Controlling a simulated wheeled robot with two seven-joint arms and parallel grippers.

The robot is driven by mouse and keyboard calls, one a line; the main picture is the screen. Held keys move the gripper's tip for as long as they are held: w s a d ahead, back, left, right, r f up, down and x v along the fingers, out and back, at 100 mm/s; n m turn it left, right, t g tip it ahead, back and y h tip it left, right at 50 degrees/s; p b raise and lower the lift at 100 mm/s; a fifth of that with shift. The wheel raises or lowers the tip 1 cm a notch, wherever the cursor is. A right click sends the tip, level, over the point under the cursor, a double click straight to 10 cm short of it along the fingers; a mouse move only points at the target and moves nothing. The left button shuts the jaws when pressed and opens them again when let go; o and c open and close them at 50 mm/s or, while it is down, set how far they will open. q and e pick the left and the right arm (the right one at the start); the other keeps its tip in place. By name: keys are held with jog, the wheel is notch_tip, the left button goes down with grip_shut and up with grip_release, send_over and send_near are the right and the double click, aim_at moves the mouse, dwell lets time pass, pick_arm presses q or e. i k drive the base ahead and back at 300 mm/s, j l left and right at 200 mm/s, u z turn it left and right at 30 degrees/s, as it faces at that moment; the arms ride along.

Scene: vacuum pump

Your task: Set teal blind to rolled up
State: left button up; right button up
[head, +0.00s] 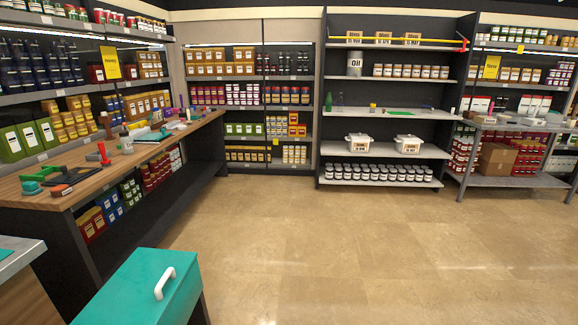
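No hanging or rolled teal blind can be made out in the head view. The largest teal thing is a flat-topped teal box or panel (146,284) with a white handle (164,283) on top, low at the front left, cut off by the bottom edge. I cannot tell whether it is the blind. Smaller teal pieces lie on the wooden bench: a flat one (153,136) and a rounded one (32,187). Neither of my grippers is in view.
A long wooden bench (70,195) with tools runs along the left. Stocked shelves line the back; a yellow bar (400,44) crosses one shelf's upper part. A grey table (510,181) stands at right. The tiled floor (350,250) in the middle is clear.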

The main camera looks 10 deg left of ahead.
aim_at(163, 130)
jog(key=i+u, duration=0.1)
jog(key=i, duration=0.5)
jog(key=i+u, duration=0.1)
jog(key=i, duration=0.5)
jog(key=i+l+u, duration=0.1)
jog(key=i, duration=0.5)
jog(key=i+l, duration=0.25)
jog(key=i, duration=0.35)
jog(key=i+l+u, duration=0.15)
jog(key=i, duration=0.4)
